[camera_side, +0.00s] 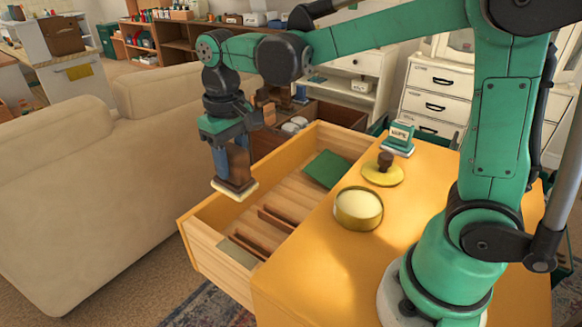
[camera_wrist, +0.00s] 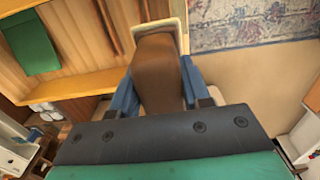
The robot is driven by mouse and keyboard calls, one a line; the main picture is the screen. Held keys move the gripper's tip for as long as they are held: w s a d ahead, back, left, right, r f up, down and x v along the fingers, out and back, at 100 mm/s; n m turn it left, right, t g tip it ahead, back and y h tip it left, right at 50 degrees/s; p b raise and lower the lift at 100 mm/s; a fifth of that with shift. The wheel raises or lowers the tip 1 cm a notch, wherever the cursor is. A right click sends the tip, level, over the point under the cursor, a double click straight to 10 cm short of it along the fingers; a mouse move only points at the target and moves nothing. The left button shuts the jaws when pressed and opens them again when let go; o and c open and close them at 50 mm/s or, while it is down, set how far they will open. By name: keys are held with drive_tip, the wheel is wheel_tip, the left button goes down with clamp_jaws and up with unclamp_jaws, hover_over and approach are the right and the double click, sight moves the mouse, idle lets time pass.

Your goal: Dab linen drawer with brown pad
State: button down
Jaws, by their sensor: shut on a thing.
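My gripper (camera_side: 229,150) is shut on the brown pad (camera_side: 238,168), a brown block with a cream base at its lower end. The pad hangs over the left part of the open wooden drawer (camera_side: 207,250), near its left wall; whether it touches anything is unclear. In the wrist view the brown pad (camera_wrist: 158,72) sits between the blue fingers of my gripper (camera_wrist: 160,92), its cream edge at the far end. The drawer's floor (camera_wrist: 75,15) shows to its left there. The drawer holds brown divider strips (camera_side: 276,220) and a green flat piece (camera_side: 326,169).
On the yellow cabinet top (camera_side: 330,265) stand a round tin with cream contents (camera_side: 358,208), a yellow disc with a brown knob (camera_side: 383,170) and a green-and-white box (camera_side: 398,138). A beige sofa (camera_side: 90,180) stands left of the drawer. A rug (camera_wrist: 245,22) lies on the floor.

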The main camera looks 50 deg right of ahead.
drive_tip(key=s+a+f, duration=0.2)
drive_tip(key=a+f, duration=0.2)
drive_tip(key=f, duration=0.1)
drive_tip(key=shift+f, duration=0.15)
drive_tip(key=shift+d+f, duration=0.1)
drive_tip(key=shift+f, duration=2.85)
drive_tip(key=shift+f, duration=0.65)
drive_tip(key=shift+d+r, duration=0.15)
drive_tip(key=shift+d, duration=0.45)
drive_tip(key=shift+a, duration=0.1)
